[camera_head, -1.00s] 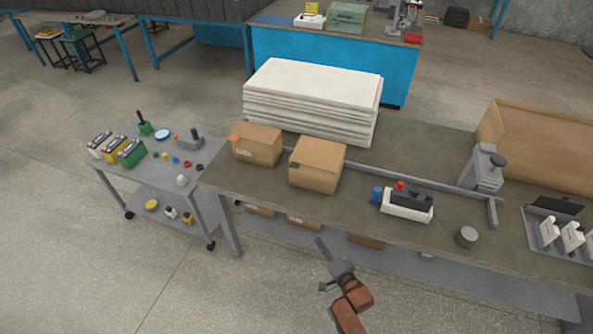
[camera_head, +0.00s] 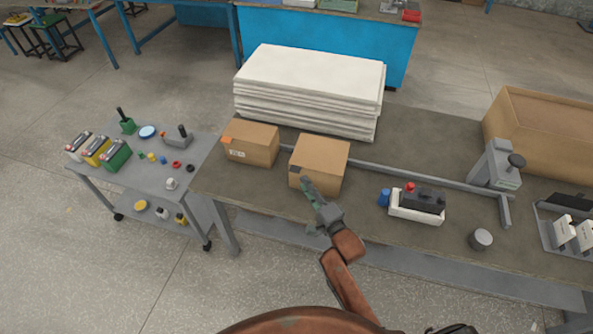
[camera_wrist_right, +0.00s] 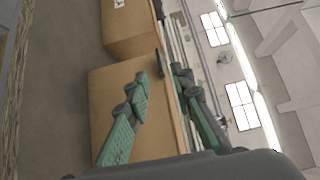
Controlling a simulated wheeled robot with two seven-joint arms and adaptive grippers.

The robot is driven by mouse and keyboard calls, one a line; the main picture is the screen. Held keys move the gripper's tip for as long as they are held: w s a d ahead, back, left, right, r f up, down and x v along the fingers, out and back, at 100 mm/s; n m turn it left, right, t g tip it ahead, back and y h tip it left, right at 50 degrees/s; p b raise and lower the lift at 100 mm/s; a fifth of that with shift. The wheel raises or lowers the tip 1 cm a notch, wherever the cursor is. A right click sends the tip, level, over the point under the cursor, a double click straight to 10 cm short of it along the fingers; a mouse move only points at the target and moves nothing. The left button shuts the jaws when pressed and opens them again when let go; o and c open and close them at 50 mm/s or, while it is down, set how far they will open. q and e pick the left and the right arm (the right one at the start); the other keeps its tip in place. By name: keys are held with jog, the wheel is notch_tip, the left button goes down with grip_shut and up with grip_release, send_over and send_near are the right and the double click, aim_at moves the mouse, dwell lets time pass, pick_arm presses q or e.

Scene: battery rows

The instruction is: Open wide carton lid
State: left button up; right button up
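Two closed brown cartons stand side by side on the long table. The right, larger-looking carton (camera_head: 325,153) has a dark tab (camera_head: 294,169) at its upper front edge. The left carton (camera_head: 252,144) has an orange tab. I cannot tell for sure which is the wide one. My right gripper (camera_head: 306,186) is at the front of the right carton. In the right wrist view its fingers (camera_wrist_right: 161,82) are apart, with the carton (camera_wrist_right: 105,85) behind them and the dark tab (camera_wrist_right: 159,62) just beyond the gap. Contact cannot be told. My left gripper is out of view.
A white stack of sheets (camera_head: 308,82) stands behind the cartons. A grey rail (camera_head: 420,178) runs to their right, behind a white tray with a black block (camera_head: 417,204). A grey cart (camera_head: 150,180) with batteries stands left. A large open carton (camera_head: 550,135) is at right.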

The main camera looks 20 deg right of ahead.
jog(key=w, duration=0.2)
jog(key=w+a, duration=0.1)
jog(key=w, duration=0.2)
jog(key=shift+w+b, duration=0.35)
jog(key=shift+a, duration=0.1)
grip_shut()
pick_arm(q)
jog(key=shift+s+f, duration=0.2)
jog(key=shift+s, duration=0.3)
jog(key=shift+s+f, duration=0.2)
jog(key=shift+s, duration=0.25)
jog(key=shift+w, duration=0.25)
